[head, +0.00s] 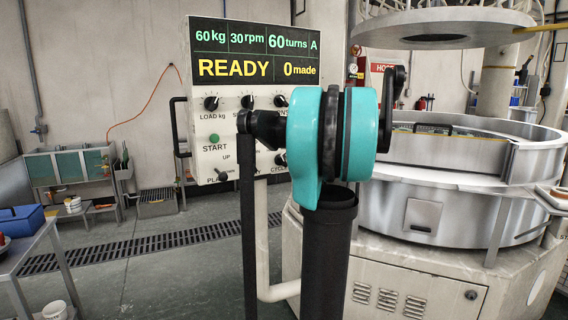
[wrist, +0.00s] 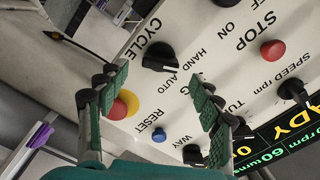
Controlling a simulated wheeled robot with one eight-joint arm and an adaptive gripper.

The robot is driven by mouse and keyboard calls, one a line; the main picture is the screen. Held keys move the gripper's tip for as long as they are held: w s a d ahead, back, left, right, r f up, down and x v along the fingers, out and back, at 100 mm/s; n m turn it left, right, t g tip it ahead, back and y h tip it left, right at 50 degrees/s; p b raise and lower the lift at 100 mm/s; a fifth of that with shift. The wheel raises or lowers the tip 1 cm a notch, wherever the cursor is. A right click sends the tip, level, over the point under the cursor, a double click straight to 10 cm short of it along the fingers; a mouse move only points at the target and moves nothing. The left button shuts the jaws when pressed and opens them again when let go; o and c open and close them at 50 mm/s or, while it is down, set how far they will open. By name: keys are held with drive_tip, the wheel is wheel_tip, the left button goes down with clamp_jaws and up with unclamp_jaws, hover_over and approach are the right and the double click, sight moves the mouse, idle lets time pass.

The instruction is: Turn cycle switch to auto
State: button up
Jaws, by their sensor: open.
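The cycle switch (wrist: 158,57) is a black rotary knob on the white control panel, with the words CYCLE, HAND and AUTO printed around it. I cannot tell clearly which word its pointer faces. In the head view, the switch (head: 281,160) shows only in part behind my arm. My gripper (wrist: 160,85) is open and empty in the wrist view, with its green-padded fingers spread on either side of the switch in the picture. The fingers seem apart from the knob. In the head view my arm hides the gripper.
Near the switch are a red and yellow stop button (wrist: 125,104), a blue reset button (wrist: 158,135) and a red STOP button (wrist: 272,50). The panel display (head: 255,54) reads READY. A large round lapping machine (head: 440,215) stands at right, a table (head: 28,240) at left.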

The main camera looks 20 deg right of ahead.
drive_tip(key=shift+w+a, duration=0.2)
drive_tip(key=shift+w, duration=1.2)
drive_tip(key=shift+w+a, duration=0.2)
drive_tip(key=shift+w, duration=1.15)
drive_tip(key=shift+c, duration=0.4)
drive_tip(key=c, duration=1.1)
drive_tip(key=shift+m, duration=0.4)
drive_tip(key=m, duration=0.5)
drive_tip(key=shift+m, duration=0.3)
drive_tip(key=m, duration=0.5)
drive_tip(key=shift+m, duration=0.3)
